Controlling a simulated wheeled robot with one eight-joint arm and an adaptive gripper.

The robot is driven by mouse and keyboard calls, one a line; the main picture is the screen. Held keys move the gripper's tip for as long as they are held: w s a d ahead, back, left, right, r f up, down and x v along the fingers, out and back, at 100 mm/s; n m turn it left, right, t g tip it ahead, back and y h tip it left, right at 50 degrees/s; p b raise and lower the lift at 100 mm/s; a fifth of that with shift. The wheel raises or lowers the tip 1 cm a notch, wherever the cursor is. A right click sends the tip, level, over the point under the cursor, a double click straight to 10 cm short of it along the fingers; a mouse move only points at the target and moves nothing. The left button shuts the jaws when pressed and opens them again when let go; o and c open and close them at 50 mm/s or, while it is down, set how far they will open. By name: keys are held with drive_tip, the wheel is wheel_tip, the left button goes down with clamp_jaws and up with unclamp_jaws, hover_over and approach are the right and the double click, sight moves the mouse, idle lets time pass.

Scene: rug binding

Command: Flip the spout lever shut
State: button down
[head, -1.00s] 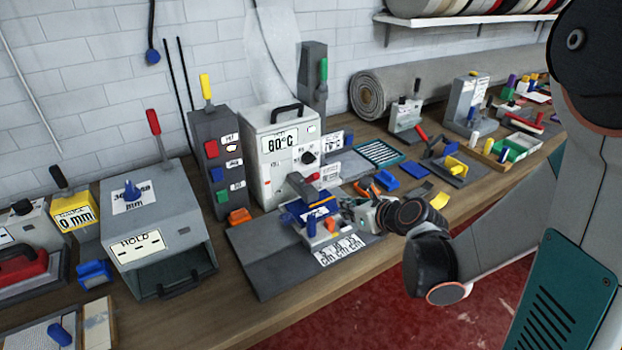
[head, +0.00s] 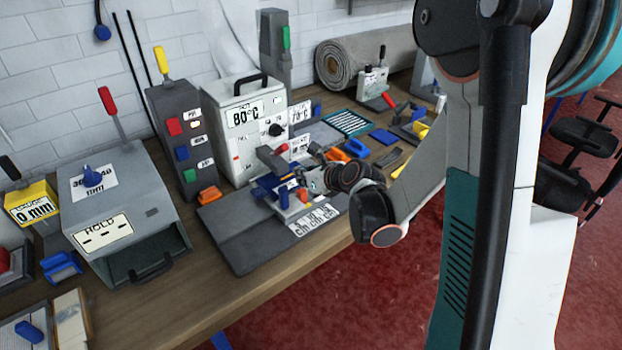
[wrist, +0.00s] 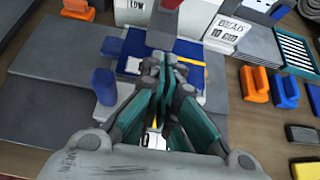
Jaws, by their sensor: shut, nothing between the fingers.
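The white glue machine (head: 246,140) reading 80°C stands at the back of the bench. A grey spout arm with a red-tipped lever (head: 282,149) sticks out from its front. In the wrist view the red tip (wrist: 170,4) is at the top edge, and the grey spout (wrist: 163,30) is below it. My gripper (head: 302,183) is at the blue and grey fixture under the spout. In the wrist view my gripper (wrist: 165,68) is shut and empty, its fingertips just below the spout's end. I cannot tell whether they touch it.
A grey plate (head: 245,240) lies under the fixture. Orange and blue clips (wrist: 287,92) lie to the right. A grey HOLD box (head: 130,215) stands at left. A button tower (head: 185,140) stands beside the machine. The bench's front strip is clear.

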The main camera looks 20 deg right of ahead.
sight(279, 151)
drive_tip(key=shift+x, duration=1.1)
drive_tip(key=w+r, duration=0.2)
drive_tip(key=r, duration=0.1)
drive_tip(key=shift+w+a, duration=0.25)
drive_tip(key=shift+a, duration=0.15)
